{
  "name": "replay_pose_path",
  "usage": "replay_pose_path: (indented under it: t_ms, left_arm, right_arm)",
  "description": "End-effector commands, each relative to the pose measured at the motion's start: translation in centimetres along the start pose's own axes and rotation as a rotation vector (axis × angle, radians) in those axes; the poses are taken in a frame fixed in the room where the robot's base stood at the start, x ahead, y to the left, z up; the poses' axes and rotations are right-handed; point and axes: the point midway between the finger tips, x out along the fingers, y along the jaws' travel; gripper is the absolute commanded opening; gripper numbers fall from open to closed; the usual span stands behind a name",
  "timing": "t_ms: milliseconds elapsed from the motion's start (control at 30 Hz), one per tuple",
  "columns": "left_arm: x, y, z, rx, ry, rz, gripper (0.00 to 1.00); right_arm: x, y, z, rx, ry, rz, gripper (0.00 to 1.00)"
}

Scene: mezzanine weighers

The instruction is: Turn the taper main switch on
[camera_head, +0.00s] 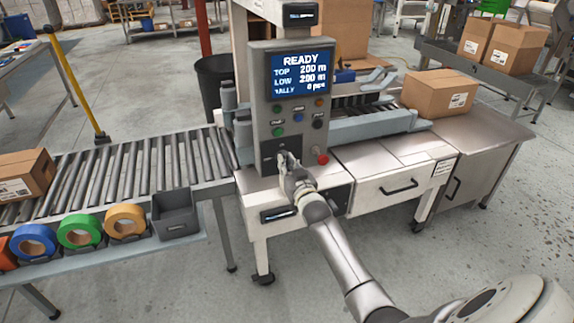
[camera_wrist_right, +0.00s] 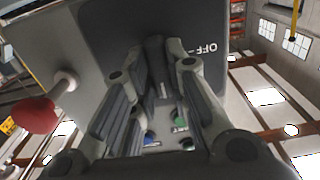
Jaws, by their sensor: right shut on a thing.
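The taper's control panel (camera_head: 291,95) stands upright, with a lit screen (camera_head: 300,75) reading READY. The main switch (camera_head: 269,157) sits on a dark plate low on the panel, mostly hidden by my right gripper (camera_head: 287,160). In the right wrist view, my right gripper (camera_wrist_right: 155,62) has its fingers closed around the dark switch handle (camera_wrist_right: 155,50). An OFF label (camera_wrist_right: 206,48) shows beside the handle. I cannot tell the handle's exact angle. My left gripper is not in view.
A red mushroom button (camera_head: 321,157) sits right of the switch; it also shows in the wrist view (camera_wrist_right: 38,114). Small coloured buttons (camera_head: 297,117) are above. A roller conveyor (camera_head: 120,175), tape rolls (camera_head: 80,231) and a grey bin (camera_head: 176,213) lie left. A carton (camera_head: 438,93) is right.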

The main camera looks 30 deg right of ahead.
Motion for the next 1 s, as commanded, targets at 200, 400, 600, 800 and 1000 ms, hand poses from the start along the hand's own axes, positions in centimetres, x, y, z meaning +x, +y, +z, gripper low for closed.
replay_pose_path:
  t_ms: [200,400,600,800,1000]
  left_arm:
    - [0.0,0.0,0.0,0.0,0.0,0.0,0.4]
    - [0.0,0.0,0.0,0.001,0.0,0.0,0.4]
    - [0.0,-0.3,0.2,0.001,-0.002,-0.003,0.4]
    - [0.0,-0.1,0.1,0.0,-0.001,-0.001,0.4]
    - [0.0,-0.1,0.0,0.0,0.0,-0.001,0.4]
  right_arm:
    - [-0.1,-0.1,0.2,0.004,-0.004,0.0,0.35]
    - [0.0,0.0,0.1,0.002,-0.002,0.0,0.38]
    - [-0.3,0.0,0.1,0.001,-0.001,0.0,0.38]
    - [-2.4,0.0,0.2,0.001,-0.002,0.0,0.38]
    - [-6.1,-0.1,0.2,0.002,-0.003,-0.001,0.38]
